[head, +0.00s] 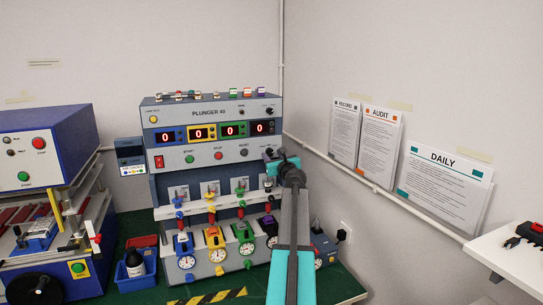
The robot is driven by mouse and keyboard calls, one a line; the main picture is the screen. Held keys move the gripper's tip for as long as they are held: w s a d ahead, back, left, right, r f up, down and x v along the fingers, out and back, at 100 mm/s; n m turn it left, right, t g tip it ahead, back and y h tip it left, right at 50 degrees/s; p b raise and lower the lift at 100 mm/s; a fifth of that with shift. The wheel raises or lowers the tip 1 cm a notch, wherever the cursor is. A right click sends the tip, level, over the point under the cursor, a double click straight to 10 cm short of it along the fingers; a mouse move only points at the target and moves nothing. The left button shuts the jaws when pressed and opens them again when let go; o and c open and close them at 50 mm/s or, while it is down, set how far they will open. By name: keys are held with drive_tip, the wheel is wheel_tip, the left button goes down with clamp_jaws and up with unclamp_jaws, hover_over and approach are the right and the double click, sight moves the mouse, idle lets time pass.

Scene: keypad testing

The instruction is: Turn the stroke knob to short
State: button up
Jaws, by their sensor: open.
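The grey and blue Plunger 40 machine (170,130) stands on the green bench against the wall. Small dark knobs, one on the left (241,112) and one on the right (269,111), sit at the upper right of its panel. Their labels are too small to read, so I cannot tell which is the stroke knob or how it is set. My gripper (271,156) is open, in front of the panel's right edge and lower in the picture than the knobs. It appears empty and apart from them. My arm hides part of the machine's lower right side.
Red displays and buttons (218,156) line the panel, with several coloured plunger stations and dials (214,238) below. Posters (445,180) hang at right above a white shelf (520,262).

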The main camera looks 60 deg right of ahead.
drive_tip(key=shift+w+d, duration=0.25)
drive_tip(key=shift+w, duration=0.1)
